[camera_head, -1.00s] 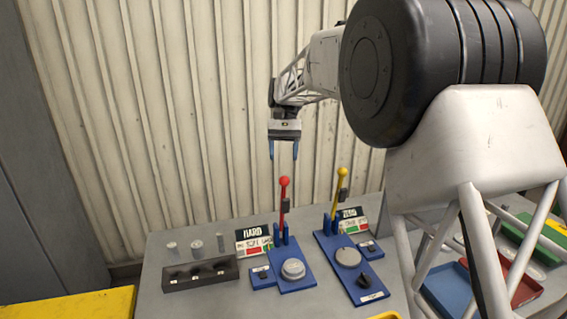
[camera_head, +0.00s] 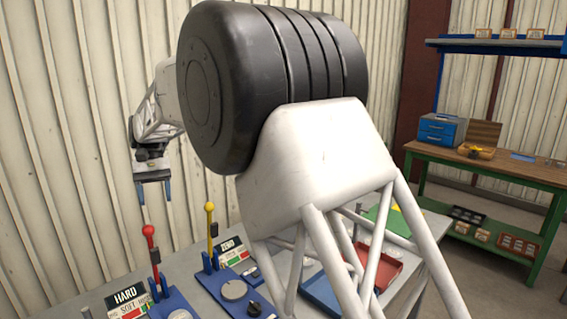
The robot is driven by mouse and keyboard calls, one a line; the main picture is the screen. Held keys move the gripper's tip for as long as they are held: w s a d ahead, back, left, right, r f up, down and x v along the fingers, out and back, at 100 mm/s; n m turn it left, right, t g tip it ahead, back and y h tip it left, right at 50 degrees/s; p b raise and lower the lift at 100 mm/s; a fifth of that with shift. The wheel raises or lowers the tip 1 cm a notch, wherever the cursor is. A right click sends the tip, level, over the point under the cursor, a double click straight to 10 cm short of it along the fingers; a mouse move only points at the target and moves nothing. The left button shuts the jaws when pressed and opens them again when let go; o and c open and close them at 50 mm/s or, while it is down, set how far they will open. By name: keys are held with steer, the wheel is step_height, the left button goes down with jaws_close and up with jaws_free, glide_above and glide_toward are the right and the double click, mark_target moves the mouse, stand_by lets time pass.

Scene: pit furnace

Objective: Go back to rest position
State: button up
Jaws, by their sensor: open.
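My gripper (camera_head: 154,191) hangs in the air at the left of the head view, fingers pointing down. Its two blue fingertips are apart, with nothing between them. It is above the grey table and above the red-knobbed lever (camera_head: 151,243). The yellow-knobbed lever (camera_head: 210,220) stands upright to the right of it, on a blue base beside the ZERO sign (camera_head: 231,250). My arm's large black joint and white links fill the middle of the view and hide part of the table.
The HARD sign (camera_head: 127,300) stands by the red-knobbed lever. A blue tray (camera_head: 322,296) and a red tray (camera_head: 384,268) lie on the table behind my arm links. A corrugated wall is behind.

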steer(key=s+d+r+m+t+y, duration=0.15)
steer(key=s+d, duration=0.25)
steer(key=d, duration=0.7)
steer(key=s+d+r+m+t, duration=0.1)
steer(key=s+d+r, duration=0.15)
steer(key=d, duration=0.85)
steer(key=s+d+r+m+t+y, duration=0.15)
steer(key=s+d, duration=0.25)
steer(key=d, duration=0.7)
steer(key=s+d+f+t, duration=0.1)
steer(key=s+d+f, duration=0.2)
steer(key=s+d, duration=0.4)
steer(key=s+d+f+m+t, duration=0.1)
steer(key=s+d+f, duration=0.3)
steer(key=s, duration=0.5)
steer(key=s+d+f+m+t, duration=0.1)
steer(key=s+d+f, duration=0.3)
steer(key=s+d, duration=0.4)
steer(key=shift+s+d+t, duration=0.25)
steer(key=shift+d+t, duration=0.6)
steer(key=shift+t, duration=0.05)
